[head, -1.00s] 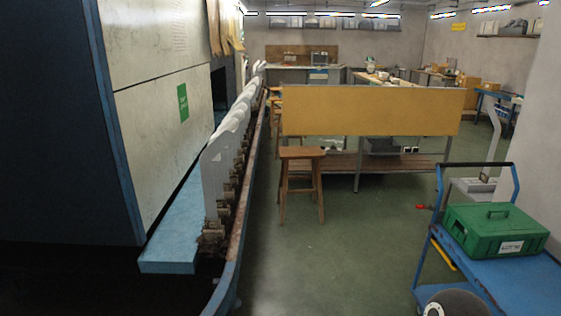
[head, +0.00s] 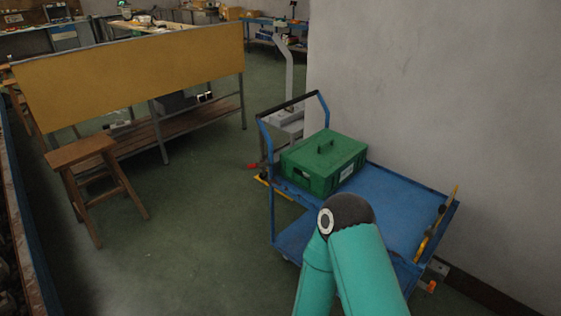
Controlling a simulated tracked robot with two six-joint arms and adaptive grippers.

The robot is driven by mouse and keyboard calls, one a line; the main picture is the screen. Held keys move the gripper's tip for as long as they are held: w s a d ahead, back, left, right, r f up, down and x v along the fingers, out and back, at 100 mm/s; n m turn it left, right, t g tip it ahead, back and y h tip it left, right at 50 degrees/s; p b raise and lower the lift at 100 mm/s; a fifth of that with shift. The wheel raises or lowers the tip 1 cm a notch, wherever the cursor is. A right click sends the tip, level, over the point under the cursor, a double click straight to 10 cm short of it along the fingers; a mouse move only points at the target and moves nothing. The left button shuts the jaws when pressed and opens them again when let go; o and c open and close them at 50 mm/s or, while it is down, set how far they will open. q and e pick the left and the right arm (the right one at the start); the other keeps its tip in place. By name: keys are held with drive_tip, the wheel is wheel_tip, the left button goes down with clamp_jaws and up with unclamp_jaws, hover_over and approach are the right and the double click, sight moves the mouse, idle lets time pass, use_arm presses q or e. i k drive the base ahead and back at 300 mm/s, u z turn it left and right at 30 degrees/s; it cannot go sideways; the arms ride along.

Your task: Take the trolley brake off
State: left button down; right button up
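The trolley is a blue platform cart (head: 400,205) with a black-topped push handle (head: 290,105), standing against the grey wall. A red-tipped lever (head: 252,166) sticks out low at its left side, near a yellow bar (head: 262,181). Another yellow bar (head: 436,222) stands tilted at its right end, with a small orange-red part (head: 430,287) low below it. I cannot tell which of these is the brake, or how it is set. Neither of my grippers is in view; one teal arm of mine rises in front of the trolley and hides part of its lower side.
A green case (head: 324,163) sits on the trolley's top deck. A grey post stand (head: 285,85) is behind the handle. A wooden stool (head: 84,153) and a bench with a yellow panel (head: 140,75) stand to the left. The green floor (head: 195,225) left of the trolley is clear.

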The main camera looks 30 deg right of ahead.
sight(268, 163)
drive_tip(key=z, duration=0.5)
drive_tip(key=i, duration=1.1)
drive_tip(key=z, duration=1)
drive_tip(key=i, duration=0.5)
drive_tip(key=z, duration=0.15)
drive_tip(key=k, duration=0.9)
drive_tip(key=z, duration=0.15)
drive_tip(key=i, duration=0.9)
drive_tip(key=u, duration=0.05)
